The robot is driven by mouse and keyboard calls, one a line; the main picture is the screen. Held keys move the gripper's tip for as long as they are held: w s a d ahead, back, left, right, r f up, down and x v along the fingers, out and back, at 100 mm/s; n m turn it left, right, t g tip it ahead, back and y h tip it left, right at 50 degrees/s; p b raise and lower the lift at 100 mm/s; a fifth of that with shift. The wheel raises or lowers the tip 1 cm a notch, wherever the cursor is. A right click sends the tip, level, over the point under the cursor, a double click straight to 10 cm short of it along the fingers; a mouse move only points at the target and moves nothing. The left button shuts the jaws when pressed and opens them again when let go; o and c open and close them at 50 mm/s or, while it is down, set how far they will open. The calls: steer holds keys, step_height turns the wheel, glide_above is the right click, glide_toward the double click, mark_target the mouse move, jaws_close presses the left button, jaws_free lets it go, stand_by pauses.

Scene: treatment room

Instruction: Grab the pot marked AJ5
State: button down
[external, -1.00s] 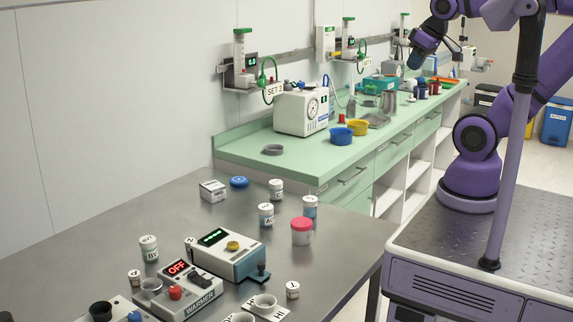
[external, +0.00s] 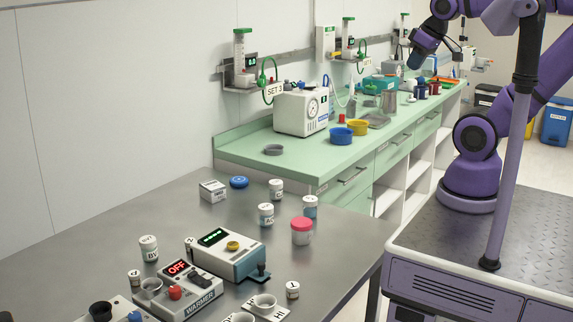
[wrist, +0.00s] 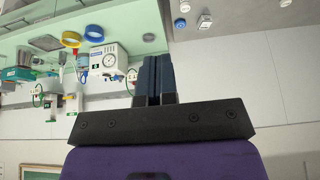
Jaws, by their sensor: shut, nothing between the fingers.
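Several small white-lidded pots stand on the grey metal table in the external view. One pot (external: 265,215) in the middle has a label that seems to start with A, but I cannot read it fully. Another pot (external: 276,190) stands behind it, a bluish pot (external: 310,207) stands to its right, and one (external: 148,248) is at the left. I cannot tell which is marked AJ5. My gripper (wrist: 153,80) shows in the wrist view with its dark blue fingers together and nothing between them. It is far from these pots.
The grey table (external: 100,215) also holds a red-lidded jar (external: 301,231), a warmer (external: 190,287) and a device with a green display (external: 225,255). A green counter (external: 235,152) along the wall carries a white gauge box (external: 301,112) and bowls.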

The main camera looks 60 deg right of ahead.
steer(key=shift+c, duration=2)
jaws_free()
